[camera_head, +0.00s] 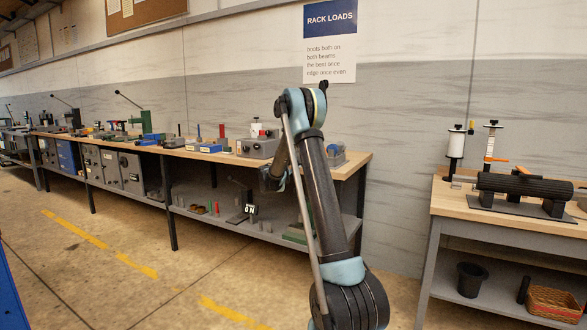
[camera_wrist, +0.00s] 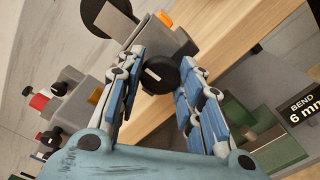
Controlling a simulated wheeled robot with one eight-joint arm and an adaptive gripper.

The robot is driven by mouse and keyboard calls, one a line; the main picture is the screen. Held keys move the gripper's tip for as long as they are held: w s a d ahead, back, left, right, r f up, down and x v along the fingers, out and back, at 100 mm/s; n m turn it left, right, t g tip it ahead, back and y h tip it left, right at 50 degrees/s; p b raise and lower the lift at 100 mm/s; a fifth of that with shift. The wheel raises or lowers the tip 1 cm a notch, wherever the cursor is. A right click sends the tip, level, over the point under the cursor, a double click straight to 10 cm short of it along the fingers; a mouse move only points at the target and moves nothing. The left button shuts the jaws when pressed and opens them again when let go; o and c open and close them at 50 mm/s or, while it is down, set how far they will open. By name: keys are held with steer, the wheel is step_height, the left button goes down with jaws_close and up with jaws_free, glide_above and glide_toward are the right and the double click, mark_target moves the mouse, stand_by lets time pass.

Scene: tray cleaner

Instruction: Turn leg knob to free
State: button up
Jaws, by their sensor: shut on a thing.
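In the wrist view, a round black knob (camera_wrist: 158,77) with a short pale mark on its face sits between the fingers of my gripper (camera_wrist: 161,71). The blue-padded fingers are closed in on it from both sides, so my gripper is shut on the knob. The knob is at the side of a grey device (camera_wrist: 150,45) by the wooden bench edge. Which position the mark stands for cannot be told. In the head view, my arm hides the knob and most of my gripper.
The long wooden bench (camera_head: 352,162) carries several devices, including a grey box (camera_head: 258,148). A second bench (camera_head: 450,200) at right holds a black roller (camera_head: 525,186). In the wrist view, a large black disc (camera_wrist: 107,14) and a "BEND 6 mm" sign (camera_wrist: 303,112) show nearby. Floor in front is clear.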

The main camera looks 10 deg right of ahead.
steer(key=shift+f, duration=0.1)
stand_by(0.3)
steer(key=o, duration=1.1)
steer(key=shift+c, duration=0.2)
steer(key=v, duration=1.2)
steer(key=shift+d, duration=0.1)
